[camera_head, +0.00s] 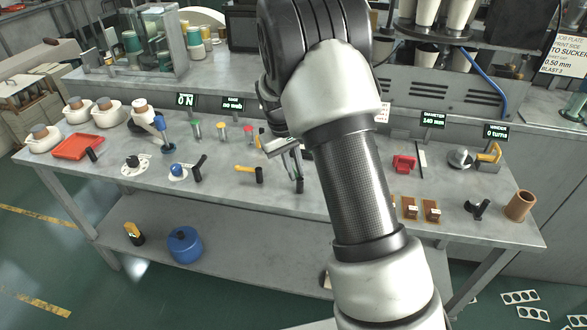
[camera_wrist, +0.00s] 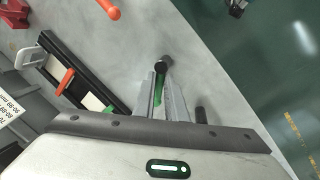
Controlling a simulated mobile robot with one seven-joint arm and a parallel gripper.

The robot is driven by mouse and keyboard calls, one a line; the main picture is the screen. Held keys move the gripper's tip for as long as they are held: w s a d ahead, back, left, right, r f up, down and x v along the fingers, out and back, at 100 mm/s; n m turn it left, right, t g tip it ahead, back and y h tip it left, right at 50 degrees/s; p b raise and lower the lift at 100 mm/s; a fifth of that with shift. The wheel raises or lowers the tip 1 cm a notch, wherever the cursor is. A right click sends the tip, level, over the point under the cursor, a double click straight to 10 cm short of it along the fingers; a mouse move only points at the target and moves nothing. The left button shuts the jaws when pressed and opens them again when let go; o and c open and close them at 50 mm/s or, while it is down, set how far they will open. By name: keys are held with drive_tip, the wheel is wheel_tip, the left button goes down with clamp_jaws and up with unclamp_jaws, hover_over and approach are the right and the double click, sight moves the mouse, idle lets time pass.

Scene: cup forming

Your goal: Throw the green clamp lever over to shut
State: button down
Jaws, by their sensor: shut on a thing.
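The green clamp lever (camera_wrist: 158,93) shows in the wrist view as a green bar between my two finger plates, with a dark round end (camera_wrist: 164,62) just beyond the fingertips. My gripper (camera_wrist: 162,82) is shut on the lever. In the head view, my gripper (camera_head: 295,170) points down over the middle of the bench, left of my forearm. There a dark upright end (camera_head: 300,186) shows below the fingers, and the green bar is mostly hidden by them. I cannot tell how far over the lever stands.
A yellow lever with a black end (camera_head: 249,171) lies left of my gripper. Brown blocks (camera_head: 431,210) and a brown cup (camera_head: 520,206) stand at the right. Bare bench top lies in front of my gripper.

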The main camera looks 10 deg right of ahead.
drive_tip(key=m, duration=0.1)
drive_tip(key=m+p, duration=0.1)
drive_tip(key=m, duration=0.1)
drive_tip(key=shift+w+d+r+m+g, duration=0.1)
drive_tip(key=shift+d+m+g, duration=0.2)
drive_tip(key=shift+d+m+g+p, duration=0.2)
drive_tip(key=shift+m, duration=0.75)
drive_tip(key=shift+d+m+g+p, duration=0.15)
drive_tip(key=shift+m+g, duration=0.05)
drive_tip(key=shift+m, duration=0.75)
drive_tip(key=c, duration=1.8)
unclamp_jaws()
drive_tip(key=p+v, duration=0.1)
drive_tip(key=v, duration=1.6)
drive_tip(key=shift+r, duration=0.2)
